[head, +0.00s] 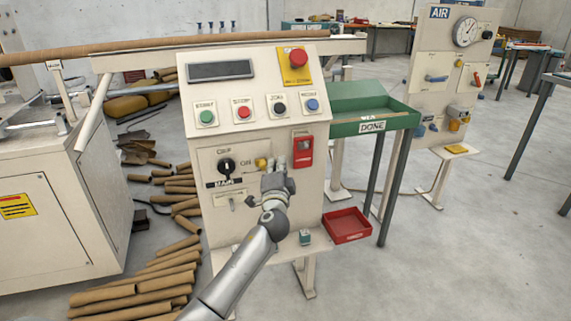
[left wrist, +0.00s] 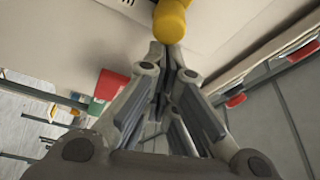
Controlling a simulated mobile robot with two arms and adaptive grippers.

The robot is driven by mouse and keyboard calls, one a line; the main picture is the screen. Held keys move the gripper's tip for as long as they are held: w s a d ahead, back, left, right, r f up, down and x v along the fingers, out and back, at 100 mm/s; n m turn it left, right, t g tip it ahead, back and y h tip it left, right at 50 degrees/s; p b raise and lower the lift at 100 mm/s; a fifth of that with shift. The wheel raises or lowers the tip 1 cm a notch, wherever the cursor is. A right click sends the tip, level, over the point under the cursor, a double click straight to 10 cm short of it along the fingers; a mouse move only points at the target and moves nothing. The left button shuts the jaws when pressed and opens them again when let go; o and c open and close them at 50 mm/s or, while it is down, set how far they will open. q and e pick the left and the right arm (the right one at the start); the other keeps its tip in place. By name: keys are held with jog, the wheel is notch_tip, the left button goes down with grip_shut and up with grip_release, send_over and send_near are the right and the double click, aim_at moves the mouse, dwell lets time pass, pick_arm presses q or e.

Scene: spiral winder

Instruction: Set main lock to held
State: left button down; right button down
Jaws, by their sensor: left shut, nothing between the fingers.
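The cream control panel (head: 240,140) stands in the middle of the head view. On its front is a black rotary switch (head: 226,165) marked "OFF" and "ON", with a black "MAIN" label (head: 224,183) under it. A small yellow part (head: 261,163) sits just right of the switch; I take it to be the lock, but its setting is too small to tell. My left gripper (head: 277,165) is shut and empty, pointing at the panel just right of the yellow part. In the left wrist view the yellow part (left wrist: 170,22) is right beyond the closed fingertips (left wrist: 163,48); contact is unclear.
A red box (head: 303,150) is on the panel right of my gripper. Above are several coloured buttons (head: 243,112) and a red emergency button (head: 298,58). A red tray (head: 347,226) and green "DONE" table (head: 370,110) stand right. Cardboard tubes (head: 140,290) lie left.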

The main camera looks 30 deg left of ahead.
aim_at(262, 165)
pick_arm(q)
jog(key=shift+s+a+f, duration=0.1)
pick_arm(e)
jog(key=shift+f, duration=0.15)
